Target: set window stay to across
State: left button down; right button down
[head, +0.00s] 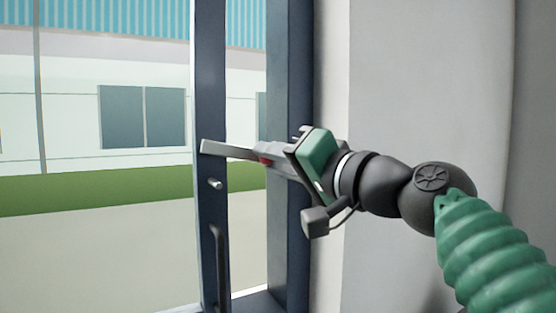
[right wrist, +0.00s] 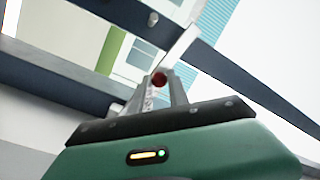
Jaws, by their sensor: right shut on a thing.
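The window stay (head: 228,150) is a flat pale metal bar with a red part (head: 264,160) near its right end. It lies nearly level, spanning the gap from the frame side at right to the dark sash post at left. Its free end overlaps the post, above a small metal pin (head: 215,184). My right gripper (head: 270,157) is shut on the stay near the red part. In the right wrist view the red part (right wrist: 158,79) shows between the fingertips, and the bar (right wrist: 180,47) runs away to the upper right. The stay's pivot end is hidden behind my gripper. My left gripper is not in view.
The dark window sash post (head: 208,110) carries a black handle (head: 218,265) low down. The dark fixed frame (head: 290,75) stands to its right, with a pale wall (head: 420,75) beyond. Outside are grass and a building.

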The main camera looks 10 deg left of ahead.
jog(key=f+n, duration=0.1)
jog(key=f+n+b, duration=0.2)
jog(key=shift+s+a+f+g, duration=0.1)
jog(key=shift+a+f+g, duration=0.05)
jog(key=shift+a+g, duration=0.2)
jog(key=shift+d+f, duration=0.1)
jog(key=c, duration=1.6)
grip_release()
jog(key=shift+c, duration=0.2)
jog(key=shift+o, duration=0.5)
jog(key=shift+s+d, duration=0.15)
jog(key=b+v, duration=0.6)
jog(key=v, duration=1.1)
jog(key=shift+r+b, duration=0.35)
jog(key=shift+b, duration=0.05)
